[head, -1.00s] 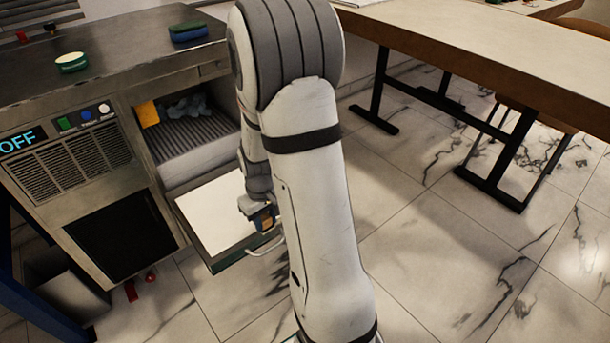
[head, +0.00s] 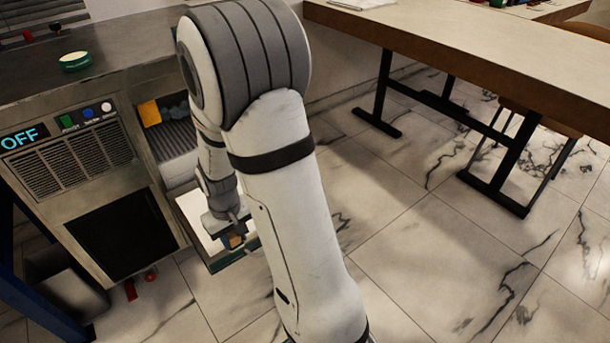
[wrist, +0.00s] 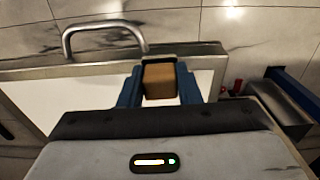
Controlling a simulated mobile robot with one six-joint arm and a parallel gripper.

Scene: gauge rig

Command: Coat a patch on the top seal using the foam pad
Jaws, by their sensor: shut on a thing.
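My gripper (head: 235,238) is low at the front of the console, over an open drawer (head: 228,259) with a white inner surface. In the wrist view its two blue fingers (wrist: 160,88) are shut on a brown block (wrist: 160,77), which may be the foam pad. The block is over or near the drawer's front edge; I cannot tell whether it touches. A round green tin with a pale top (head: 75,61) stands on the console top. I cannot pick out the top seal for certain.
The drawer's metal handle (wrist: 104,36) sticks out at its front. A ribbed shelf bay (head: 176,142) with an orange item (head: 150,113) is above it. A grey bin (head: 66,285) stands at left. A long table (head: 450,45) is at right, with clear floor between.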

